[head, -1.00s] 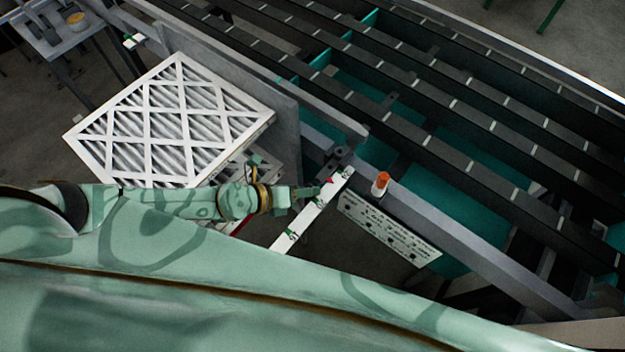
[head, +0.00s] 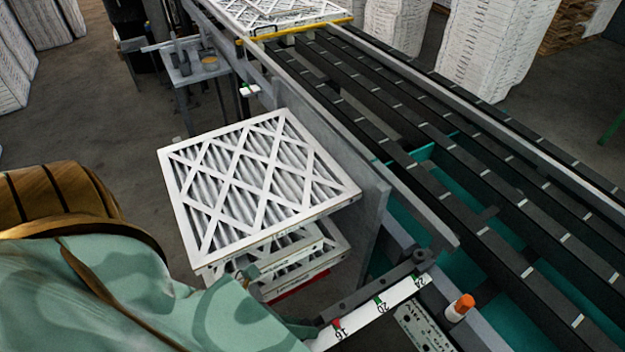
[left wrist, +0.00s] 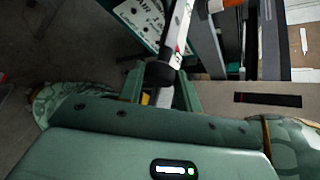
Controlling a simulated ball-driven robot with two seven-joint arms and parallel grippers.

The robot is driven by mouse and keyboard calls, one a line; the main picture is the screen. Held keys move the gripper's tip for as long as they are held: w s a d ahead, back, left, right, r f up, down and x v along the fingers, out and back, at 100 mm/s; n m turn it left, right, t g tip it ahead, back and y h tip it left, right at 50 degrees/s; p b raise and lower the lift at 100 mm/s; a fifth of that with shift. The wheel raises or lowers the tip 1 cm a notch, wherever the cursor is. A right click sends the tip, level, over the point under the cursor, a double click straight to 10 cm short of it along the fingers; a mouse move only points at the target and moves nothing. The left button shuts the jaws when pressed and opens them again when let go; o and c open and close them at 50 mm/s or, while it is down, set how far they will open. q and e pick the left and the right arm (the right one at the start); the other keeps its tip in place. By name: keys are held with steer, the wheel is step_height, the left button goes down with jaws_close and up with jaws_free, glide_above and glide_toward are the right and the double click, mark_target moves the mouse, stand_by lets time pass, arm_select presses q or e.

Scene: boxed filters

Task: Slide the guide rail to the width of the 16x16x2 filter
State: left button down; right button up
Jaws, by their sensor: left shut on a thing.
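The guide rail (head: 345,165) is a long grey plate and bar along the near side of the conveyor. Its dark bracket (head: 418,258) is near the 24 end of a white scale bar (head: 362,314), marked 16, 20 and 24, with green and red marks. The scale bar also shows in the left wrist view (left wrist: 180,30). My left gripper (left wrist: 160,90) is shut on a dark round knob (left wrist: 160,72) by that bar. In the head view my left arm mostly hides the gripper. A white-framed pleated filter (head: 255,185) tops a stack beside the rail. My right gripper is not in view.
The conveyor has several dark belts (head: 470,195) running to the back. A small table (head: 195,65) is at the back left. White stacks (head: 495,45) stand behind the conveyor.

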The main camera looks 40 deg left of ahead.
arm_select(q)
steer(key=shift+s+a+f, duration=0.1)
steer(key=shift+s+f, duration=0.05)
steer(key=shift+s, duration=0.05)
steer(key=c, duration=1)
jaws_free()
steer(key=shift+w, duration=0.1)
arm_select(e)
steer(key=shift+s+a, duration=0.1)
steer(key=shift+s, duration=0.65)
